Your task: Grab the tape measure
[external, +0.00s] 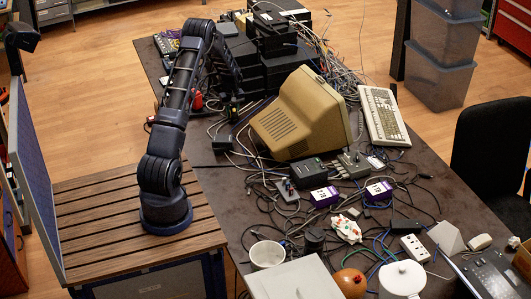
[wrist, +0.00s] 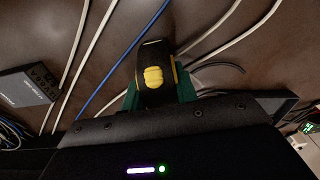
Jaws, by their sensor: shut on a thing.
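The tape measure (wrist: 153,77), black with yellow parts, shows in the wrist view at the upper middle. My gripper (wrist: 158,88) is shut on it, with a green finger touching each side. The brown table top and cables show behind it. I cannot tell whether it rests on the table or is just above it. In the external view my arm bends over the far left part of the table.
White and blue cables run close around my gripper. A small dark box (wrist: 27,85) lies at left in the wrist view. Black stacked equipment (external: 290,68), a beige monitor (external: 300,115) and a keyboard (external: 384,116) crowd the table. A white mug (external: 267,255) stands nearer.

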